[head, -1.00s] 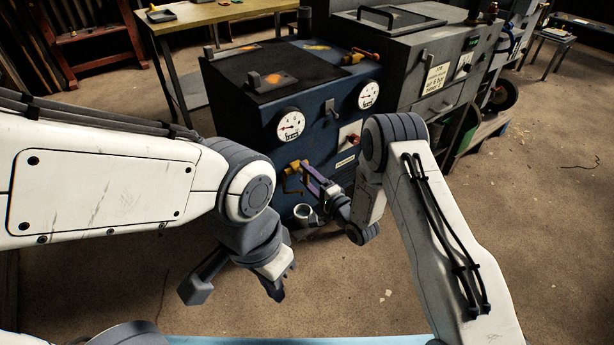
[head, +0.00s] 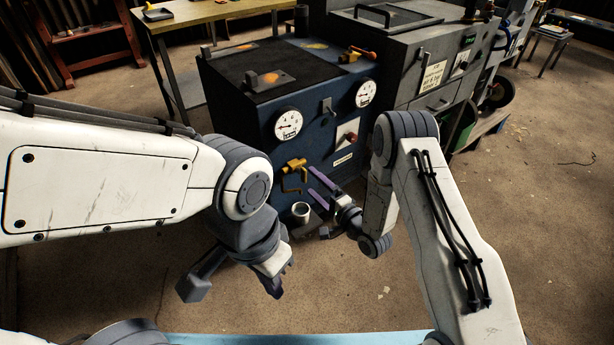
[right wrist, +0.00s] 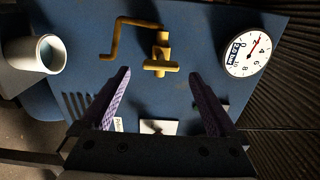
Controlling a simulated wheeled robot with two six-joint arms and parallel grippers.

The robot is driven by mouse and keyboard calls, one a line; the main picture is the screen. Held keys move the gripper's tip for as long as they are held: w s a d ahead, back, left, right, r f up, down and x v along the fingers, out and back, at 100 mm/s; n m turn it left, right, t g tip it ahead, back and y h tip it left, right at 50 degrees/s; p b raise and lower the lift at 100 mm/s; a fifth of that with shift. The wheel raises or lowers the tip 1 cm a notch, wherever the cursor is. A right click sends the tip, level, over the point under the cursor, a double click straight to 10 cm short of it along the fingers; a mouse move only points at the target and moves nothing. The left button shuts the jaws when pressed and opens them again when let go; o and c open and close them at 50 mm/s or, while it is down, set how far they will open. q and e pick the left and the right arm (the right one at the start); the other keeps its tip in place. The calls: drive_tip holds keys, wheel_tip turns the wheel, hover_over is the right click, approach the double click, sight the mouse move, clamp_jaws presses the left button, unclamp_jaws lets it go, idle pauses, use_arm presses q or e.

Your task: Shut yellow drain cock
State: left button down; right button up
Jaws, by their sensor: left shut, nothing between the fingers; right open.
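The yellow drain cock (head: 294,165) is on the front of the blue machine, with a bent yellow bar (head: 291,187) below its body. In the right wrist view the cock's body (right wrist: 161,55) lies ahead of the fingers, and the bent bar (right wrist: 115,40) extends to its left. I cannot tell which part is the turning lever. My right gripper (head: 312,181) is open and empty, just right of the cock and apart from it; its two purple fingers (right wrist: 161,75) show in the wrist view. My left gripper (head: 281,279) is shut and empty, low in front of the machine.
A pale cup (head: 301,211) stands below the cock, and it also shows in the right wrist view (right wrist: 50,52). Gauges (head: 288,123) and a red switch (head: 350,135) are on the machine's front.

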drive_tip(key=v, duration=0.5)
drive_tip(key=shift+s+d, duration=0.15)
drive_tip(key=shift+s, duration=0.1)
